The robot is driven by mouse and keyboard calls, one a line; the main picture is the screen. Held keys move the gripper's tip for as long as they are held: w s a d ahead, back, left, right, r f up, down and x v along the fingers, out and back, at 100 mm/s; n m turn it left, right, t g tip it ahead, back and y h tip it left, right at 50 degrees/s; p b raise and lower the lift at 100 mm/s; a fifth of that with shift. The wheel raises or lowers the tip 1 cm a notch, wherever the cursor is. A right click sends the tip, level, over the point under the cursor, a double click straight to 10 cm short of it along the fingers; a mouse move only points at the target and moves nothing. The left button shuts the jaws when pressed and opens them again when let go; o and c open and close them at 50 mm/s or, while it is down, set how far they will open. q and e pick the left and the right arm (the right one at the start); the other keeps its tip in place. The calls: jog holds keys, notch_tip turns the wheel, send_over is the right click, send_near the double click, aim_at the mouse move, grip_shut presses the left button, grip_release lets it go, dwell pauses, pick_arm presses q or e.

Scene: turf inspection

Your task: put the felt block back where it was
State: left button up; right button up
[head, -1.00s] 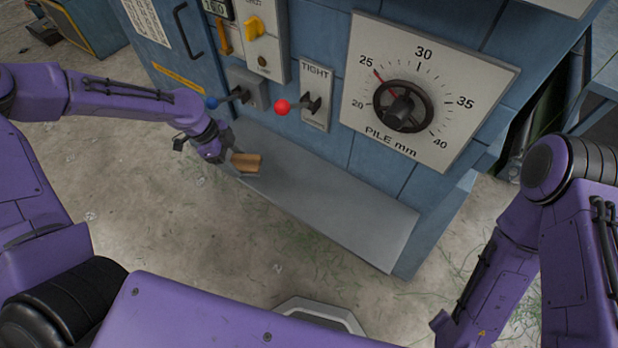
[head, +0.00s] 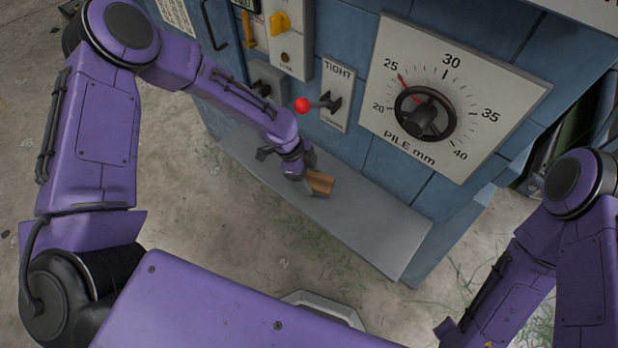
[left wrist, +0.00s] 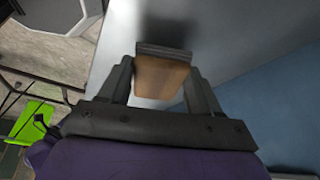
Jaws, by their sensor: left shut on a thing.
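The felt block (head: 320,183) is tan-brown with a dark grey face, and it is gripped in my left gripper (head: 307,181). In the left wrist view the felt block (left wrist: 160,76) sits between the two fingers of the left gripper (left wrist: 165,80), its grey layer at the far end. The block is over the grey shelf (head: 372,235) along the front of the blue machine; I cannot tell whether it touches the shelf. My right arm is at the right edge of the head view, and its fingers are not clearly visible.
The blue machine carries a red-knobbed lever (head: 302,105) beside a TIGHT plate, a pile dial (head: 424,113) and a yellow switch (head: 279,23), close above the left arm. The shelf is clear to the right of the block. Concrete floor with grass clippings lies in front.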

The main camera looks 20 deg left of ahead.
pick_arm(q)
jog(key=shift+f, duration=1)
jog(key=o, duration=1)
jog(key=shift+w+a+r, duration=0.1)
jog(key=shift+a+r, duration=0.05)
jog(key=shift+r, duration=0.35)
jog(key=p+v, duration=0.1)
jog(key=v, duration=1)
jog(key=shift+a+r, duration=0.15)
